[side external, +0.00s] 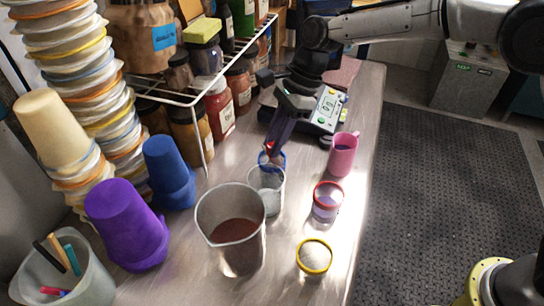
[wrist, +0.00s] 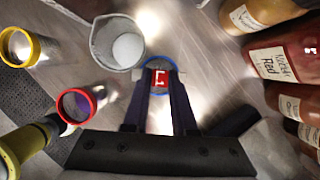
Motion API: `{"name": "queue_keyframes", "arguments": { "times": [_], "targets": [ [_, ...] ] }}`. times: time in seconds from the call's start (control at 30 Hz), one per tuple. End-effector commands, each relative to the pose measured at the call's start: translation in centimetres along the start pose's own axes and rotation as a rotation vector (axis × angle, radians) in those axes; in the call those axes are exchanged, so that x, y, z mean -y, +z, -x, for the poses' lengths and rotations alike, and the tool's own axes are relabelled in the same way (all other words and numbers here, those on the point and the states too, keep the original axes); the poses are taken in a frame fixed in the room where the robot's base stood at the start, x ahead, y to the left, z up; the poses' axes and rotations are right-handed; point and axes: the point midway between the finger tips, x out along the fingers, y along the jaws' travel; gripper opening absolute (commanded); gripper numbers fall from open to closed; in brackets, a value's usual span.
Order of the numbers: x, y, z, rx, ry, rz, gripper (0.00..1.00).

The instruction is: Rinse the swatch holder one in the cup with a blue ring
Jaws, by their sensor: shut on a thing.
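My gripper (side external: 274,148) points down over the cup with a blue ring (side external: 272,160), behind the clear beaker. In the wrist view its two dark fingers (wrist: 161,88) are shut on the red swatch holder (wrist: 160,78), which bears a white mark like a 1. The blue ring (wrist: 161,60) shows around the holder and the fingertips. Only a little red of the holder (side external: 268,147) shows in the side view, at the cup's rim. The holder's lower end is hidden, so I cannot tell how deep it sits.
A clear beaker (side external: 268,199) with something white stands close in front, then a metal pitcher (side external: 249,243) of brown liquid. A red-ringed cup (side external: 327,205), yellow-ringed cup (side external: 314,257) and pink mug (side external: 343,158) stand right. A wire rack (side external: 207,146) with bottles borders the left.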

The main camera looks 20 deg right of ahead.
Motion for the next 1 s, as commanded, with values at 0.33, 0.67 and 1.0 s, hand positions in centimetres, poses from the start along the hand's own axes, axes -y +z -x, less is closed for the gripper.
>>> {"name": "queue_keyframes", "arguments": {
  "times": [0.33, 0.67, 1.0],
  "targets": [
    [0.02, 0.12, 0.28, 0.000, -0.001, 0.000, 0.00],
    [0.02, -0.12, -0.30, 0.000, -0.001, 0.000, 0.00],
    [0.04, 0.19, 0.44, 0.001, -0.002, 0.001, 0.00]
  ]
}}
